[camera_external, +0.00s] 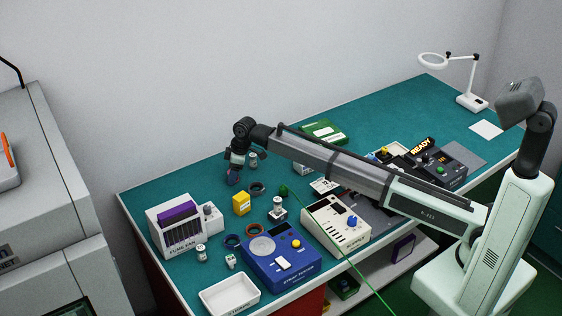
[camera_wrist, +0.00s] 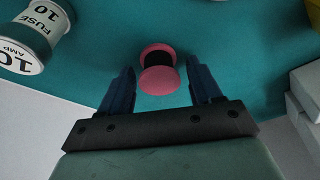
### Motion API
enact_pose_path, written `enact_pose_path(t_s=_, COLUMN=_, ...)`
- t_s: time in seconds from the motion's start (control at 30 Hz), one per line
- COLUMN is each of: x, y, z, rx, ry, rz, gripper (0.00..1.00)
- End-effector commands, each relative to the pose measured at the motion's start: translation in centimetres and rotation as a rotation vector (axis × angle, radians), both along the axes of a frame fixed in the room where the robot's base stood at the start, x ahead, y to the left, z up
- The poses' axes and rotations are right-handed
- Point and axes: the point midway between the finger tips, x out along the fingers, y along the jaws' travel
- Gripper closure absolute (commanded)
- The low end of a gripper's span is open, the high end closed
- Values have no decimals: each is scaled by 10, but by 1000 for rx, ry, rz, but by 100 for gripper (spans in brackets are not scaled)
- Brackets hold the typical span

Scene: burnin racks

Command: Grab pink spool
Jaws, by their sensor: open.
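The pink spool (camera_wrist: 158,80) has two pink flanges and a dark middle. In the wrist view it lies on the teal bench top, centred between my gripper's two dark blue fingers. My gripper (camera_wrist: 161,70) is open, with one finger on each side of the spool and a visible gap to both. In the external view my gripper (camera_external: 233,177) is low over the back left of the bench. There it largely hides the spool, and I cannot tell how high the fingers are above the bench.
A white fuse cylinder (camera_wrist: 34,35) lies left of the spool in the wrist view. A yellow block (camera_external: 241,203), dark rings (camera_external: 257,189) and a slotted rack with a purple piece (camera_external: 178,212) stand nearby. A blue device (camera_external: 280,262) and white tray (camera_external: 229,294) are further forward.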

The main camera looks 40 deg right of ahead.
Motion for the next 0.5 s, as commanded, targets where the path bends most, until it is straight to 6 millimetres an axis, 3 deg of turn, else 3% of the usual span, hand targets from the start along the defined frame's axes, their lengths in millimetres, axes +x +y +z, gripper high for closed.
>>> enact_pose_path(t_s=0.2, x=0, y=0, z=-1, rx=0, ry=-1, rz=0, gripper=36)
enact_pose_path(t_s=0.5, x=0, y=0, z=-1, rx=0, ry=0, rz=0, gripper=64)
